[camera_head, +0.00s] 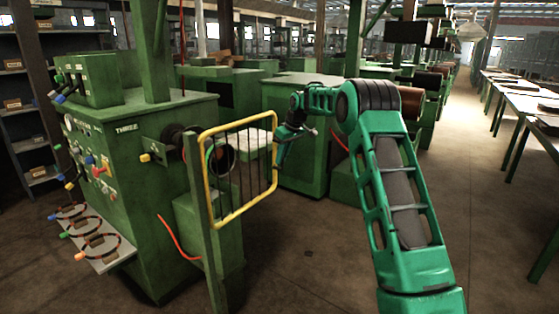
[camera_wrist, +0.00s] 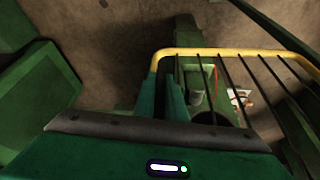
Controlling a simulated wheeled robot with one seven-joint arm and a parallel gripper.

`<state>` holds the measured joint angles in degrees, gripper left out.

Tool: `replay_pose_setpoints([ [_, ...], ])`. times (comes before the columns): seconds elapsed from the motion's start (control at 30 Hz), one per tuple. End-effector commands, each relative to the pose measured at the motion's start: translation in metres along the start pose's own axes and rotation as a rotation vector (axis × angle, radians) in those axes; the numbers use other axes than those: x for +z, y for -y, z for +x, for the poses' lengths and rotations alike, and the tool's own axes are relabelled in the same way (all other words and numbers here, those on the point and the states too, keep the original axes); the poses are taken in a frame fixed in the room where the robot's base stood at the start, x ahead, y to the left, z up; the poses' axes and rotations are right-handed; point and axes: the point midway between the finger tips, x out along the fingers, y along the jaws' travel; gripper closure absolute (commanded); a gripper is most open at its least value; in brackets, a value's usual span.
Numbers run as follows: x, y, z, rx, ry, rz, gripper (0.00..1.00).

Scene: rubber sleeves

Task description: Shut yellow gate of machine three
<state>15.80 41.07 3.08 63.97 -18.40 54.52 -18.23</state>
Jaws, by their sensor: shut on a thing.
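Machine three (camera_head: 140,185) is the green machine at the left of the head view, labelled THREE. Its yellow gate (camera_head: 204,182) is a yellow frame with thin dark upright bars. The gate extends to the right from a green post (camera_head: 203,240) and stands out at an angle beside the machine. My gripper (camera_head: 282,150) is at the gate's far right edge, shut on its frame. In the wrist view the yellow gate (camera_wrist: 230,52) runs rightward from my gripper (camera_wrist: 172,92). The fingers hide the gripped part of the frame.
A board with ring-shaped items (camera_head: 98,250) juts from the machine's front left. A green cabinet (camera_head: 300,140) stands behind the gate. A red cable (camera_head: 178,238) hangs near the post. Open floor (camera_head: 310,260) lies in front, and tables (camera_head: 525,100) line the right.

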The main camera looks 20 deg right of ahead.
Motion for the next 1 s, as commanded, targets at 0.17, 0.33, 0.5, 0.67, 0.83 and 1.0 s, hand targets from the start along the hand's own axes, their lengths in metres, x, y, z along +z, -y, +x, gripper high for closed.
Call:
replay_pose_setpoints([
  [0.17,-0.006,0.001,-0.001,0.0,-0.016,-0.004,0.8],
  [0.33,-0.003,-0.001,-0.002,0.001,-0.012,-0.001,0.71],
  [0.5,-0.002,-0.002,-0.003,0.001,-0.01,0.001,0.71],
  [0.67,-0.002,-0.003,-0.015,0.003,-0.011,0.002,0.71],
  [0.83,-0.003,-0.003,-0.045,0.003,-0.013,0.001,0.71],
  [1.0,-0.002,-0.003,-0.076,0.002,-0.011,0.0,0.71],
])
